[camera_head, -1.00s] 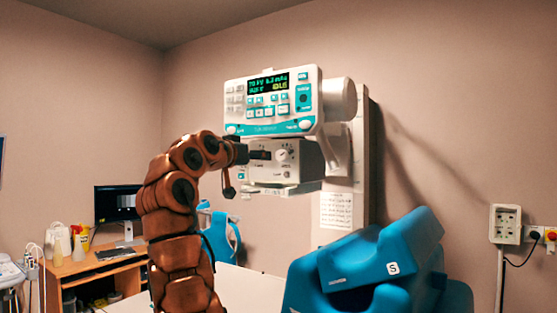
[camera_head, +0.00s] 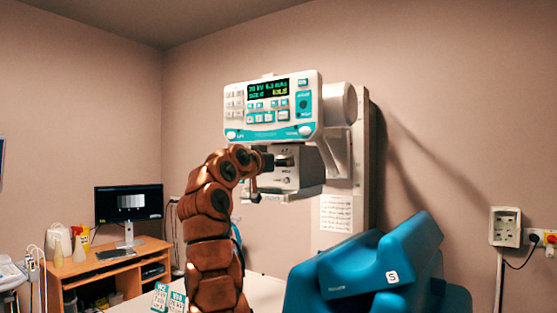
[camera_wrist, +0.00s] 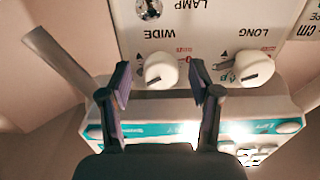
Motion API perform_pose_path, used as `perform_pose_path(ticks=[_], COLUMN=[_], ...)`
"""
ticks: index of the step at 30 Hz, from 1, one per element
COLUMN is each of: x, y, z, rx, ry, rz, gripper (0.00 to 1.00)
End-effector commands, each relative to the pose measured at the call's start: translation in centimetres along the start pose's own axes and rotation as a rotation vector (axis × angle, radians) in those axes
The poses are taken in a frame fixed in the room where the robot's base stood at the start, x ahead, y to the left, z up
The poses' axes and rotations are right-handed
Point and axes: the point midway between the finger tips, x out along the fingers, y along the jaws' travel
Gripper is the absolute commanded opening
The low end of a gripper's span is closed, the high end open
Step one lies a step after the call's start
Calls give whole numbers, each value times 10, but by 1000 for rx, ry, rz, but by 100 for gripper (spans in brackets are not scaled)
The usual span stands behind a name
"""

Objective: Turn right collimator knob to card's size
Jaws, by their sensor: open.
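The collimator box (camera_head: 300,178) hangs under the control console in the head view. In the wrist view its face is upside down. It shows a white knob marked WIDE (camera_wrist: 160,70) and another marked LONG (camera_wrist: 252,69), each with a dark pointer line. My gripper (camera_wrist: 160,78) is open, its two fingers on either side of the WIDE knob, with gaps visible on both sides. In the head view my gripper (camera_head: 280,161) is in front of the box and hides part of its face. Two teal-and-white cards (camera_head: 160,297) (camera_head: 178,302) stand low in the head view; their text is too small to read.
The console (camera_head: 272,105) with a lit display is just above the box. A blue padded chair (camera_head: 345,265) stands at the right front. A desk (camera_head: 115,267) with a monitor (camera_head: 129,204) is at the left. A LAMP button (camera_wrist: 149,8) is near the knobs.

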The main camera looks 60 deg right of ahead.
Motion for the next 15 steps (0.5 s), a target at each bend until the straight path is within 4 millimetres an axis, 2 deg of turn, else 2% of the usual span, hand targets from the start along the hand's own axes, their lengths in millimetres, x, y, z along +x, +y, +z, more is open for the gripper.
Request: perform_pose_path(ticks=[8,15], x=[2,2], y=[0,0], z=[0,0], rx=[0,0], ry=[0,0], rz=[-1,-1], gripper=[62,37])
